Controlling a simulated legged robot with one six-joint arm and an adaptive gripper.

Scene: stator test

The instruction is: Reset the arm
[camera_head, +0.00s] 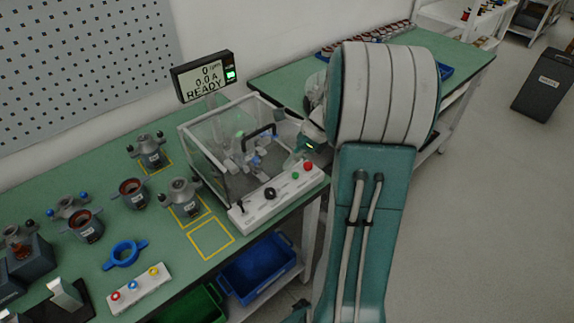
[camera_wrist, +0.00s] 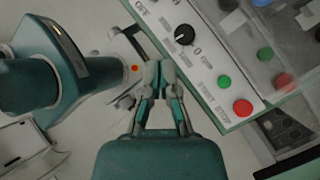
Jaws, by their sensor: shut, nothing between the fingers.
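My arm (camera_head: 372,200) rises in front of the bench in the head view, a teal lower link topped by a large grey-and-teal joint. It hides part of the test box's right side and the bench behind it. My gripper (camera_wrist: 158,75) shows in the wrist view with its fingertips together and nothing between them. The fingertips appear beside the edge of the white control panel (camera_wrist: 205,60), near its black knob (camera_wrist: 184,34); the gap to the panel cannot be told. In the head view the gripper's fingers cannot be made out.
The clear test box (camera_head: 215,165) stands on the green bench (camera_head: 172,268). A display (camera_head: 205,78) reads READY. Several stator parts and a blue ring (camera_head: 125,254) lie to the left. A blue bin (camera_head: 258,268) sits below. The floor at right is clear up to a dark bin (camera_head: 545,88).

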